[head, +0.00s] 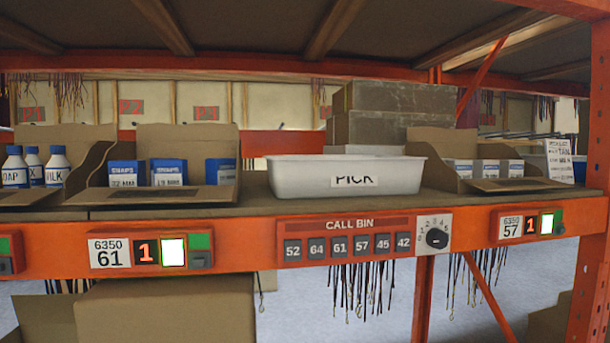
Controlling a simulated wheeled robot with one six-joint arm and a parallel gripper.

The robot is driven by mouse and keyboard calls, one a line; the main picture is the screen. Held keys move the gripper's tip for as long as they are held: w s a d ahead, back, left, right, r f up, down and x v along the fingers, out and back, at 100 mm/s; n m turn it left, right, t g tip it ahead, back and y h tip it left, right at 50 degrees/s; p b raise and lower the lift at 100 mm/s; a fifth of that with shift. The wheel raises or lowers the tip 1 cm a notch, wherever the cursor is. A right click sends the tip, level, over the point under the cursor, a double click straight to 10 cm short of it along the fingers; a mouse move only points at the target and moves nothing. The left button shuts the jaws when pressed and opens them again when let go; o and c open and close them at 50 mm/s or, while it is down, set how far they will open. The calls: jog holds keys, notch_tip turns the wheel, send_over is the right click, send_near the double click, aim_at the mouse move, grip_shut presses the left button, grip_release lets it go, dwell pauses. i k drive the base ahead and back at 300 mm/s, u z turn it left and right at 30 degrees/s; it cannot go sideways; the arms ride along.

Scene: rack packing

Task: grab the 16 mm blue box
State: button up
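Three blue boxes with white labels stand in an open cardboard bin on the shelf, left of centre. The left blue box (127,173) reads "SNAPS" with a size ending in MM that is hard to read. The middle blue box (169,172) seems to read 19 MM. The right blue box (221,171) is turned a little and its size is too small to read. I cannot tell which one is 16 mm. The bin's front lip (160,195) hides their bottoms. My gripper is not in view.
White bottles (57,168) stand at far left. Another cardboard bin with white-and-blue boxes (459,170) is at right. The orange shelf beam (245,246) runs along the front.

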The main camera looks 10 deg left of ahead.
aim_at(219, 170)
jog(key=z, duration=2.3)
jog(key=k, duration=1.8)
jog(key=u, duration=2)
